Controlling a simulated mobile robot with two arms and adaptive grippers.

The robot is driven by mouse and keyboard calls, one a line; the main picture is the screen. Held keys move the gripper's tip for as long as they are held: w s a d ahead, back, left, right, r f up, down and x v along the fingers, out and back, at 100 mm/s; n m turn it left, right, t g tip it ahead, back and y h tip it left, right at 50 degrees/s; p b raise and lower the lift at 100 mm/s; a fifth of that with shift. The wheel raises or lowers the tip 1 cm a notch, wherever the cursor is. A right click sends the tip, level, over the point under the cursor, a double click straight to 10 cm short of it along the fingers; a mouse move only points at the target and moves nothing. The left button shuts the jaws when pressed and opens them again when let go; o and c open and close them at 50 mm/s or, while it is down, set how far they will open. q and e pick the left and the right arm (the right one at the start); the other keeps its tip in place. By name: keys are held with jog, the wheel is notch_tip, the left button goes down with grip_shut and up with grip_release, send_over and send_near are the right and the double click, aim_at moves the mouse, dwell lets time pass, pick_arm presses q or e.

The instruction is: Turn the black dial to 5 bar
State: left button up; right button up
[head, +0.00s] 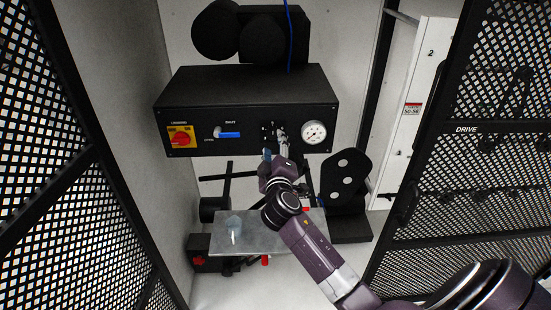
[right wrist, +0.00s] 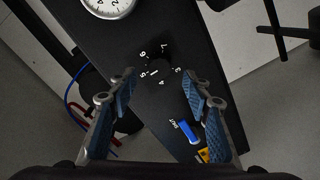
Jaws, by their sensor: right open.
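The black dial (right wrist: 160,62) is on the dark front panel, with white numbers 3 to 7 readable around it in the right wrist view. A small white mark shows on its lower side, between the 5 and the 4; its exact setting is hard to tell. In the head view, the dial (head: 268,131) is partly hidden by my right gripper (head: 279,146). In the right wrist view, my right gripper (right wrist: 160,84) is open, its blue-padded fingers to either side of and short of the dial, with nothing between them. My left gripper is not in view.
The black box (head: 245,90) carries a red-and-yellow switch (head: 180,137), a blue lever (head: 229,135) labelled SHUT and a round white gauge (head: 319,132). A grey plate (head: 253,238) lies below. Mesh panels (head: 480,150) stand at both sides.

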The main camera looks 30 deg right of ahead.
jog(key=v, duration=0.8)
jog(key=shift+f, duration=0.15)
jog(key=a+f+n+g+y+b, duration=0.1)
jog(key=a+f+g+y+b, duration=0.2)
jog(key=f, duration=2)
jog(key=s+a+f+g+y, duration=0.25)
jog(key=s+f, duration=0.35)
jog(key=f, duration=0.5)
jog(key=s+a+f+g+y, duration=0.1)
jog(key=s+a+f+g, duration=0.15)
jog(key=s+f, duration=0.6)
jog(key=s+a+f+m+g+y+b, duration=0.2)
jog(key=s+a+f+g, duration=0.15)
jog(key=s+f, duration=1.4)
jog(key=s+a+f+m+g, duration=0.1)
jog(key=s+f, duration=0.3)
jog(key=s, duration=0.5)
jog(key=s+f+g, duration=0.1)
jog(key=s+f, duration=0.4)
jog(key=s, duration=0.4)
jog(key=shift+a+m+b, duration=0.35)
jog(key=shift+m+b, duration=0.05)
jog(key=shift+b, duration=0.05)
